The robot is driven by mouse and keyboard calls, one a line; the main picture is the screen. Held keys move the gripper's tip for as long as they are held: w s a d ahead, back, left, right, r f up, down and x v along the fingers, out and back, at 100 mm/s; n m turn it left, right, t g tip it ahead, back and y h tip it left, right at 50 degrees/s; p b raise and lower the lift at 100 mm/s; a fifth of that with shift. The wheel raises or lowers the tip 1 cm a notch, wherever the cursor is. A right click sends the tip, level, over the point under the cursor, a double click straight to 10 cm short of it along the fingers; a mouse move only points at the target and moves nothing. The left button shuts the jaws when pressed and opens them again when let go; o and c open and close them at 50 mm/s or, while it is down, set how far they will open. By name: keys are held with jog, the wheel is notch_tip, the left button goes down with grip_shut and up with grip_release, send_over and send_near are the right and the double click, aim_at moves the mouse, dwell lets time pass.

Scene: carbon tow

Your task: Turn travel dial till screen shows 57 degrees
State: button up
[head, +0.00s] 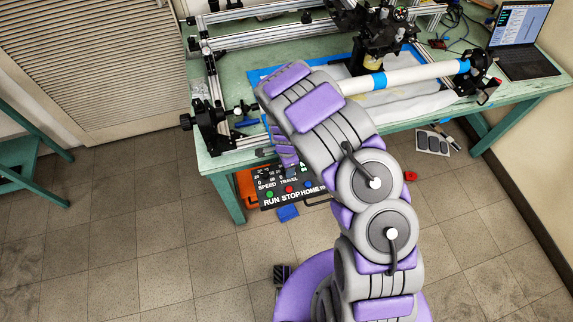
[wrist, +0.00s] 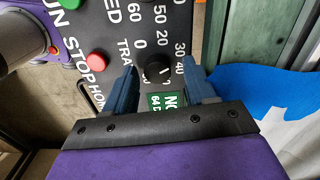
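The control panel (head: 284,202) is black with white lettering. It stands below the table edge in the head view and shows rotated in the wrist view (wrist: 111,42). The travel dial (wrist: 156,70) is a dark knob with white numbers around it, beside the word TRAVEL, partly hidden. The small green screen (wrist: 168,101) shows white text that seems to read 64 D; the rest is hidden by my gripper. My gripper (wrist: 160,68) is open, with one blue-grey finger on each side of the dial and gaps visible.
The panel has a green run button (head: 269,194), a red stop button (head: 289,188) and a blue home button (head: 308,186). A green table (head: 222,172) stands above it, carrying a winding machine with a white tube (head: 425,74) and a laptop (head: 523,35).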

notch_tip(320, 180, up, 17)
jog(key=p, duration=0.2)
jog(key=shift+p, duration=0.3)
jog(key=shift+r, duration=0.1)
dwell(0.5)
